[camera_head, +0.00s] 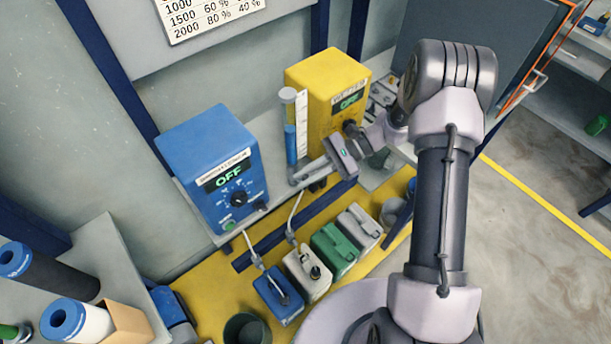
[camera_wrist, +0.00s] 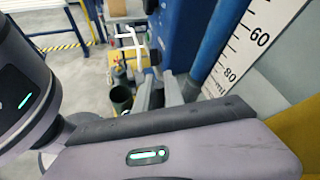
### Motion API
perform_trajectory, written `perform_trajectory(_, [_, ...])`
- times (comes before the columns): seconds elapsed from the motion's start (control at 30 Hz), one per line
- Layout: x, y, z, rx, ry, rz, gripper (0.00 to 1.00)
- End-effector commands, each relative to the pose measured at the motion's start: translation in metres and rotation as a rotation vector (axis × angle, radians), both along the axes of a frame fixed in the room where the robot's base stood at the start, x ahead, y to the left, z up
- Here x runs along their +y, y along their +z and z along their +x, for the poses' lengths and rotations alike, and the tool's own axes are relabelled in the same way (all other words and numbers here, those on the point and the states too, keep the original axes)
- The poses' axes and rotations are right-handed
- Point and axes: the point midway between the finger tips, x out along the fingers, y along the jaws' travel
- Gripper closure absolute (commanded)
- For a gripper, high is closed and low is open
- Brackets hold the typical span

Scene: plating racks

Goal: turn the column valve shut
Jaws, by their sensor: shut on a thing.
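The measuring column (camera_head: 290,130) holds blue liquid and stands beside a white scale, between the blue and yellow boxes. Its blue tube (camera_wrist: 218,35) and scale (camera_wrist: 248,45) also show in the wrist view. My gripper (camera_head: 298,178) reaches in from the right, with its fingers at the foot of the column, where the column valve is. In the wrist view, my gripper (camera_wrist: 170,92) shows its grey fingers close to the tube's lower end. It is shut on the valve; the valve is mostly hidden by the fingers, and its handle angle cannot be told.
A blue box (camera_head: 212,160) reading OFF stands left of the column, and a yellow box (camera_head: 325,85) reading OFF behind it. Below the shelf are blue (camera_head: 277,297), white (camera_head: 304,275) and green (camera_head: 333,250) canisters, with pale hoses hanging nearby.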

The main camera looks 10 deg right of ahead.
Motion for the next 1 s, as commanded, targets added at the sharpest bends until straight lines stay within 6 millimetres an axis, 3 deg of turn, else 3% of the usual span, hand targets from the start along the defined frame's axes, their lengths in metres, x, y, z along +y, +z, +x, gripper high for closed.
perform_trajectory(0.3, [0.0, -0.001, -0.001, -0.001, 0.002, -0.001, 1.0])
perform_trajectory(0.33, [0.0, -0.001, -0.001, 0.0, 0.003, -0.002, 0.85])
perform_trajectory(0.43, [0.0, -0.001, -0.001, 0.0, 0.003, -0.002, 0.66])
perform_trajectory(0.77, [-0.002, 0.001, 0.0, -0.001, 0.001, 0.0, 0.66])
perform_trajectory(0.87, [-0.012, 0.007, 0.004, -0.002, 0.0, 0.0, 0.66])
perform_trajectory(1.0, [-0.04, 0.022, 0.011, -0.003, -0.002, -0.001, 0.66])
